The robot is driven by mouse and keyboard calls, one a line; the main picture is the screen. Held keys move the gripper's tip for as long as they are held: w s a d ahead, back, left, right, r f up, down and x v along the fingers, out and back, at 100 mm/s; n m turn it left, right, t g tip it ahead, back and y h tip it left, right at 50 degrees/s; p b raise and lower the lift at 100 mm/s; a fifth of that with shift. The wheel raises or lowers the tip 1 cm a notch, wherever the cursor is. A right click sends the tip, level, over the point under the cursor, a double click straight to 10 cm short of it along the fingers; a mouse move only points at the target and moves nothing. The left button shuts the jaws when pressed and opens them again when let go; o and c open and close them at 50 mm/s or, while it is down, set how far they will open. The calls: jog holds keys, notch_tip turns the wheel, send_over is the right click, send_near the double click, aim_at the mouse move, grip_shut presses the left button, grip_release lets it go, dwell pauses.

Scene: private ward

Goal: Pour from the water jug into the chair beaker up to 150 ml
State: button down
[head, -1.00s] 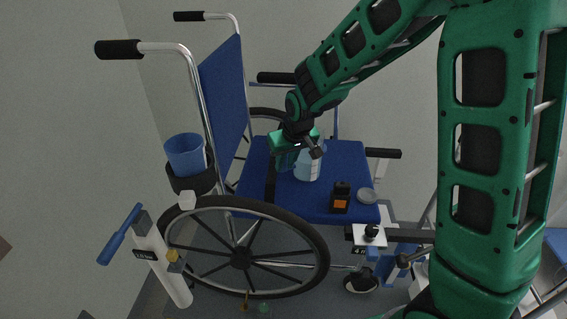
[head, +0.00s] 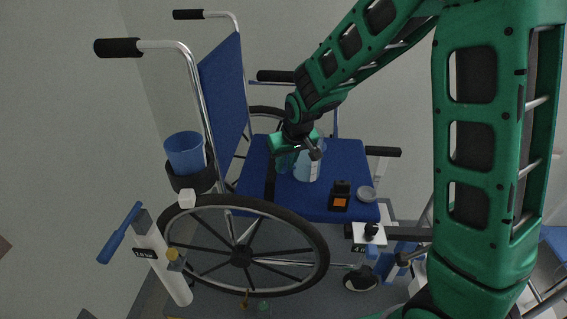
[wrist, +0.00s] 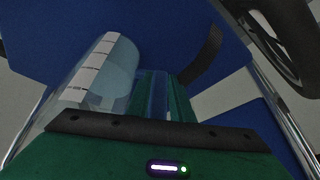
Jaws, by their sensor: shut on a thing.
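The water jug (head: 308,166) is a clear, bluish vessel on the blue wheelchair seat, partly hidden behind my gripper. In the wrist view the jug (wrist: 118,75) shows a white marked strip along its side. My gripper (head: 290,158) is shut on the jug, by its handle as far as I can tell; the fingers also show in the wrist view (wrist: 165,100). I cannot tell whether the jug touches the seat. The chair beaker (head: 184,153) is a blue cup upright in a dark holder on the wheelchair's near side, left of my gripper.
The wheelchair seat (head: 345,158) carries a black box with an orange face (head: 340,197) and a small round dish (head: 366,194). The backrest (head: 222,95) and push handle (head: 135,48) rise between jug and beaker. A large wheel (head: 243,257) stands below.

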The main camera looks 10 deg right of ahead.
jog(key=c, duration=1.5)
grip_release()
jog(key=shift+v, duration=4.5)
